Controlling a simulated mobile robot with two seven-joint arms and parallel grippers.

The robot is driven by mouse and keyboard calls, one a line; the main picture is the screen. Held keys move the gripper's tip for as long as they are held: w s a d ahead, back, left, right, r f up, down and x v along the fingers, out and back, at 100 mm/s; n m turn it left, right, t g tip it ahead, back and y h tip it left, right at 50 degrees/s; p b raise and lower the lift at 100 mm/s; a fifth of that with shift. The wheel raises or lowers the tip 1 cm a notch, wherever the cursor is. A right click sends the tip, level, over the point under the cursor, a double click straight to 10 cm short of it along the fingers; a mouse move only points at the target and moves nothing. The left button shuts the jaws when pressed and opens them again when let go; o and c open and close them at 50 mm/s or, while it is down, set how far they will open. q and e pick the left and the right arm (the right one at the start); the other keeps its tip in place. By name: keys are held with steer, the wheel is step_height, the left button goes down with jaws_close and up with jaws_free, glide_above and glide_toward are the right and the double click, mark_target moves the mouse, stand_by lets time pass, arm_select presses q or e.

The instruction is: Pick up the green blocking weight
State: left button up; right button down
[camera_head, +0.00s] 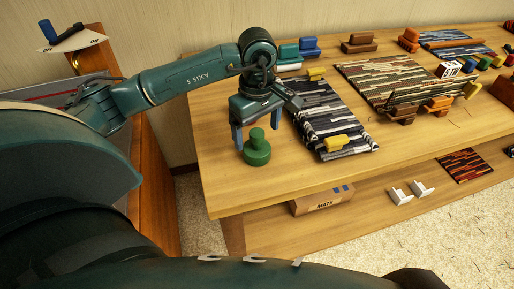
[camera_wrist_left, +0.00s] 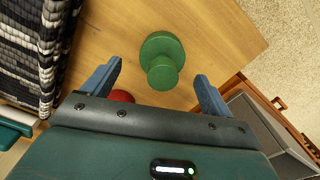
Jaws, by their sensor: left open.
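The green blocking weight (camera_head: 257,152) stands upright on the wooden table near its left front corner, a wide round base with a narrower knob on top. My left gripper (camera_head: 254,136) is open just above and behind it, fingers pointing down. In the left wrist view the green weight (camera_wrist_left: 162,58) lies ahead of the open blue fingers of my left gripper (camera_wrist_left: 154,82), roughly centred between them. The fingers do not appear to touch it. My right gripper does not show in either view.
A red object (camera_wrist_left: 122,96) shows partly behind my gripper's edge. A box marked MATS (camera_head: 322,200) stands on the lower shelf.

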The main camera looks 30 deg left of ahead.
mark_target(257, 144)
arm_select(q)
step_height(257, 144, down, 5)
steer(key=shift+s+f, duration=0.1)
steer(key=shift+s, duration=0.05)
steer(key=shift+c, duration=0.3)
steer(key=c, duration=1.6)
steer(key=shift+r, duration=0.25)
